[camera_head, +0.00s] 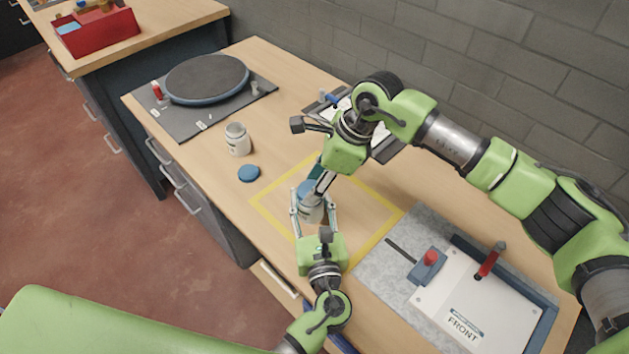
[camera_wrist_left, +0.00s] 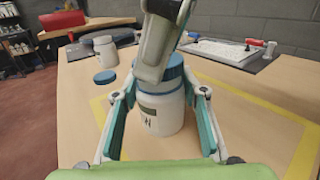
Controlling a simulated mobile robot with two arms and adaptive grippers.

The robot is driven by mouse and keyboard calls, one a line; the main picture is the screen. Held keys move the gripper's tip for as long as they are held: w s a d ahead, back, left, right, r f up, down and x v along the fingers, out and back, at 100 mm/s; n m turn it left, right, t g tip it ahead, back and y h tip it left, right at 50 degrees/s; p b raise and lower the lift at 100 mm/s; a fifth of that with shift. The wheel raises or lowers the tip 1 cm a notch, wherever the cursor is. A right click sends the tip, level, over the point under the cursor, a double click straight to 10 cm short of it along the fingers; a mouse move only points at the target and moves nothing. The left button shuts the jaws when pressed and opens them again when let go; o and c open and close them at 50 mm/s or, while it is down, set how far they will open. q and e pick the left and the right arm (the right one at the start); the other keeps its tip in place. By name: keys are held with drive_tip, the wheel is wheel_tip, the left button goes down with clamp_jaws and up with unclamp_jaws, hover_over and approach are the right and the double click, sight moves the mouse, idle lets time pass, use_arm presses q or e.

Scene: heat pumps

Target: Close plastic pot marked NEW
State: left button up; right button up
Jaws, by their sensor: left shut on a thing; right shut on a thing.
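The white plastic pot (camera_head: 311,211) stands upright inside the yellow outline, with a blue lid (camera_head: 305,188) on its top. In the left wrist view the pot (camera_wrist_left: 163,112) shows part of a dark label, only partly readable, and the lid (camera_wrist_left: 174,72) sits on its mouth; I cannot tell how tightly. My left gripper (camera_head: 313,200) is shut on the pot's body, one finger on each side. My right gripper (camera_head: 319,186) comes down from above and is shut on the lid, hiding part of it.
A second white pot (camera_head: 237,140) without a lid stands to the left, with a loose blue lid (camera_head: 249,173) near it. A round dark plate (camera_head: 206,79) is at the back left. A grey board with a white FRONT plate (camera_head: 474,310) lies at the right.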

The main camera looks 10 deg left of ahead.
drive_tip(key=shift+f, duration=0.35)
